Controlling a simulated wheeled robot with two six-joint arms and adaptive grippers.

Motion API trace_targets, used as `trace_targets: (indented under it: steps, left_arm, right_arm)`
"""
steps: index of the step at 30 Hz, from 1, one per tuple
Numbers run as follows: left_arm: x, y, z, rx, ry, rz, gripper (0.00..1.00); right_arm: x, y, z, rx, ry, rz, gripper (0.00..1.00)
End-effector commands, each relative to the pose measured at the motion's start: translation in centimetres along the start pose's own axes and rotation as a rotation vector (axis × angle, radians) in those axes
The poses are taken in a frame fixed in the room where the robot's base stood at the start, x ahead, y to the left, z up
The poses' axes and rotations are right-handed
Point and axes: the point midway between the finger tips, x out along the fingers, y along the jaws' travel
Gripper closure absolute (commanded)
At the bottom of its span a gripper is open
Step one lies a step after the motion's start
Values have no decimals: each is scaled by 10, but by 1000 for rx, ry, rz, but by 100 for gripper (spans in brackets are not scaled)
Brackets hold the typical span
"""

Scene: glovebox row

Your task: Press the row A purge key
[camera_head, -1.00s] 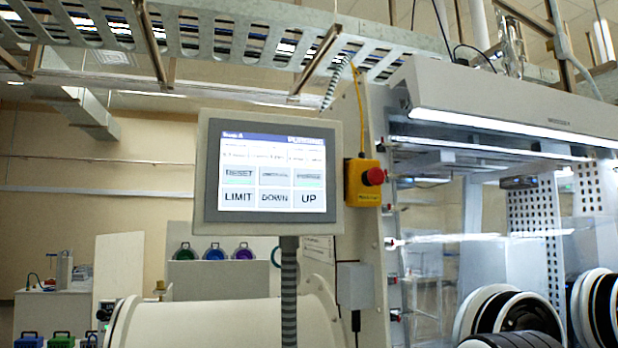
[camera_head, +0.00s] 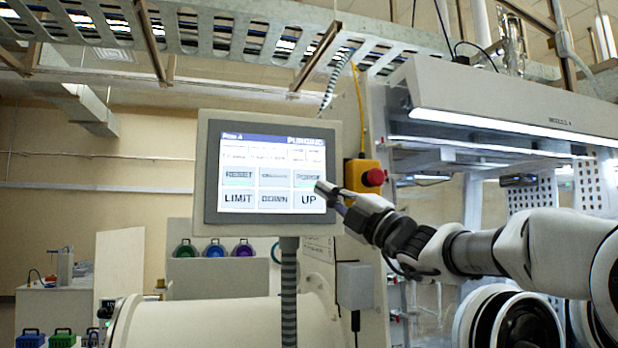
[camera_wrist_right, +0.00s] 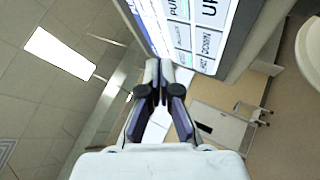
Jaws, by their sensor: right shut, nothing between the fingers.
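The touch panel (camera_head: 200,170) stands on a post at the centre, its screen lit. Its header reads "Row A" on the left and what looks like "PURGING" on the right. The purge key (camera_head: 306,177) is in the middle key row at the right, above UP. My right gripper (camera_head: 323,189) is shut and empty, its tips just right of and slightly below this key. Whether they touch the screen I cannot tell. My left gripper is out of view.
Other keys are RESET (camera_head: 238,176), LIMIT (camera_head: 238,199), DOWN and UP (camera_head: 308,199). A yellow box with a red emergency button (camera_head: 375,177) sits close behind my right gripper. The glovebox hood (camera_head: 520,105) and its round ports fill the right side.

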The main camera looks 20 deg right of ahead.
Motion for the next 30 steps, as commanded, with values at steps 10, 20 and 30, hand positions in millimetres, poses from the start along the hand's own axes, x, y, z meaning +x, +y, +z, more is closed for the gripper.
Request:
trace_targets:
  steps: [10,20,30]
  left_arm:
    - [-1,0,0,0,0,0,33]
    - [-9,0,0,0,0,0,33]
    - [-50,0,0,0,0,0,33]
  right_arm:
    - [-1,38,-9,-25,10,42,100]
    - [6,36,-5,-23,9,39,100]
    - [42,17,19,-23,9,38,100]
